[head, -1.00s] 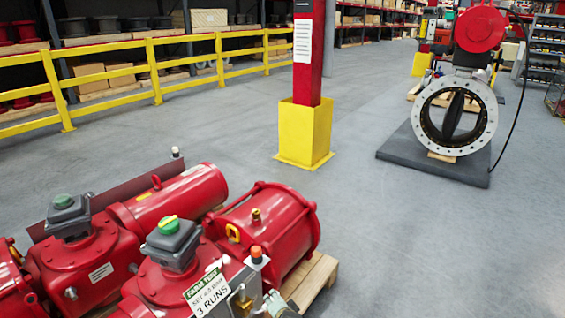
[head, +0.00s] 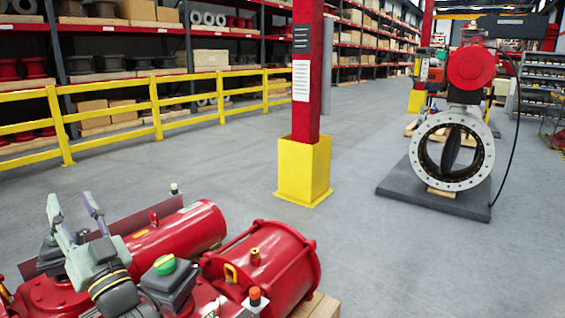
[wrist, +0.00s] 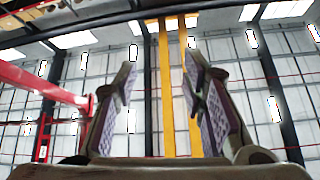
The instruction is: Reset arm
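My gripper (head: 76,212) is raised at the lower left of the head view, in front of the red valve actuators (head: 170,238). Its two fingers point up and stand apart with nothing between them. In the wrist view my gripper (wrist: 160,85) also shows both fingers apart and empty, against the ceiling and far wall. My gripper and forearm hide part of the left actuator. A green-topped indicator (head: 164,265) sits just right of my wrist.
A red column with a yellow base guard (head: 304,168) stands in the middle. A large flanged valve with a red actuator (head: 453,150) stands on a dark plate at the right. A yellow railing (head: 155,108) runs along the left. The grey floor between is clear.

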